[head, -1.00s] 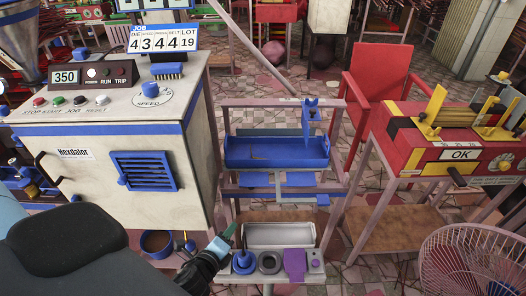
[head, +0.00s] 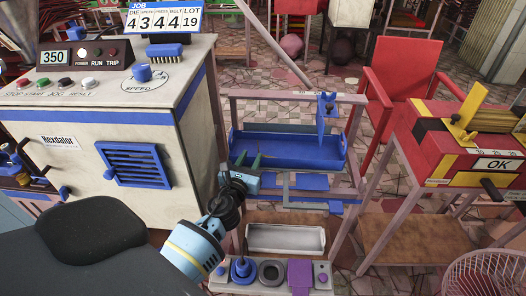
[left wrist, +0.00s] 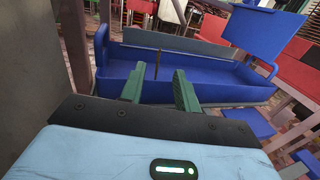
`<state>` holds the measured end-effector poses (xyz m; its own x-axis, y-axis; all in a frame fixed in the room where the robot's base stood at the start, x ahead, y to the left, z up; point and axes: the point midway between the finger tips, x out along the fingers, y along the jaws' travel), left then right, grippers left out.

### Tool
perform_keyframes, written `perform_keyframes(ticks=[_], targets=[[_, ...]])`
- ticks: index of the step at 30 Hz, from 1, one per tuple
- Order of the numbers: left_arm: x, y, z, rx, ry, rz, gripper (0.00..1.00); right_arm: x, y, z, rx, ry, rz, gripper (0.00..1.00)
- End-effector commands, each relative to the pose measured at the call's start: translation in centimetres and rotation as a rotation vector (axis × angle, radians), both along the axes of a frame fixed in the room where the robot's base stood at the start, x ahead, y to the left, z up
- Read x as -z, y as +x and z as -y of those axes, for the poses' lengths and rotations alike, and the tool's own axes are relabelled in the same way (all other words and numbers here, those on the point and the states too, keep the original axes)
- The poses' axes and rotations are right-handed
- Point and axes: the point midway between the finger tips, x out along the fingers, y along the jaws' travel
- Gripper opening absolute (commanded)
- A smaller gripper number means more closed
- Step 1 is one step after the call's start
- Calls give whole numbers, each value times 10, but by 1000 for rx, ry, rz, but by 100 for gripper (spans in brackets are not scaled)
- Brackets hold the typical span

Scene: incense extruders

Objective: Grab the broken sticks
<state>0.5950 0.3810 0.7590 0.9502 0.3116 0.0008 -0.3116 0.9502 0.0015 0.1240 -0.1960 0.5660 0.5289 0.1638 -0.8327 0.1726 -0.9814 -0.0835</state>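A blue tray (head: 300,163) sits on the pink metal stand. It fills the upper middle of the left wrist view (left wrist: 215,92). A thin dark brown stick (left wrist: 157,63) shows in the tray there; it may be one of the broken sticks, but it is too small to be sure. I cannot make out sticks in the tray in the head view. My left gripper (head: 249,161), with green fingers, is at the tray's left front edge. In the left wrist view its fingers (left wrist: 160,75) are apart with nothing between them, pointing into the tray. My right gripper is not in view.
A white machine (head: 90,150) with a blue vent stands left of the tray. A lower shelf holds a pale tray (head: 285,238) and a purple piece (head: 300,275). A red machine (head: 450,145) stands right.

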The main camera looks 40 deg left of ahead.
Motion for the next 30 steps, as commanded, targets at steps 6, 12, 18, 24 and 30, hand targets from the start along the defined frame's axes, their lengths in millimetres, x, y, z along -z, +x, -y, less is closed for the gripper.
perform_keyframes(ticks=[6,12,18,24,30], targets=[[-2,7,-3,0,-1,0,32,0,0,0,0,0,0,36],[-5,34,-13,0,-2,1,32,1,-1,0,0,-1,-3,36],[-4,48,-18,0,-2,-2,32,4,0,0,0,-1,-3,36],[-4,50,-18,0,-3,-1,32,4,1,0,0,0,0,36],[-4,49,-18,0,-3,-1,12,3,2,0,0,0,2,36]])
